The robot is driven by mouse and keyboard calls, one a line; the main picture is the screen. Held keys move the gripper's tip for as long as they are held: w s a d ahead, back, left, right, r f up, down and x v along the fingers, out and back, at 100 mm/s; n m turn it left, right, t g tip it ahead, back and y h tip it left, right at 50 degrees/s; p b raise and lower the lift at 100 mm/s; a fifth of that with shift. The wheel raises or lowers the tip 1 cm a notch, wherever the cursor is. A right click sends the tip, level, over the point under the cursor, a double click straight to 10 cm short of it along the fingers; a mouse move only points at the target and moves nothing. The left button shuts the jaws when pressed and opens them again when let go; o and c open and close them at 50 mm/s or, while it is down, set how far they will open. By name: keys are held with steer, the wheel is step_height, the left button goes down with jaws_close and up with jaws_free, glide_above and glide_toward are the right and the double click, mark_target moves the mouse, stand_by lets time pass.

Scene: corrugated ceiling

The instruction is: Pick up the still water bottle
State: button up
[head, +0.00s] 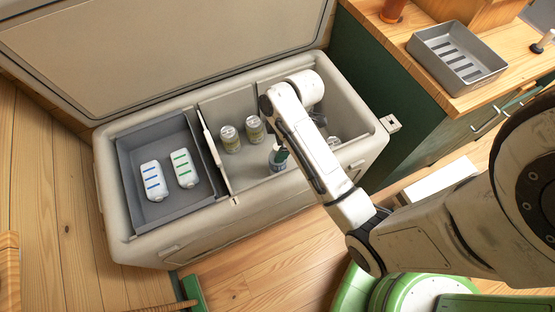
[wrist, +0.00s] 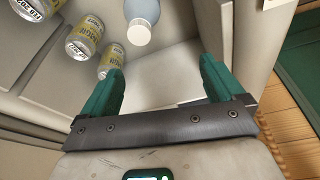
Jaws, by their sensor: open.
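A pale grey-blue bottle (wrist: 144,12) with a white round end shows at the top of the wrist view, ahead of my gripper and left of the middle between its fingers. I cannot read a label on it. My gripper (wrist: 162,68) is open, with two teal fingers wide apart and nothing between them. In the head view my forearm hides most of the gripper. A small dark teal and pale shape (head: 278,157) shows beside the forearm there; I cannot tell whether it is a bottle or part of my gripper.
An open cooler (head: 112,190) has dividers. Cans (head: 230,138) stand in it; several also show in the wrist view (wrist: 85,35), one close to my left finger. A grey bin (head: 170,215) at its left holds two white striped containers (head: 154,181). A green counter with a metal tray (head: 430,47) stands right.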

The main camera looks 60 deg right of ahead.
steer(key=d+f+n, duration=0.1)
steer(key=d+n, duration=0.1)
steer(key=d, duration=0.2)
steer(key=shift+n+y, duration=0.3)
steer(key=shift+y, duration=0.1)
steer(key=x, duration=1.1)
steer(key=shift+s+d+f, duration=0.1)
steer(key=shift+s+d, duration=0.15)
steer(key=shift+s, duration=0.15)
steer(key=shift+c, duration=0.3)
jaws_close()
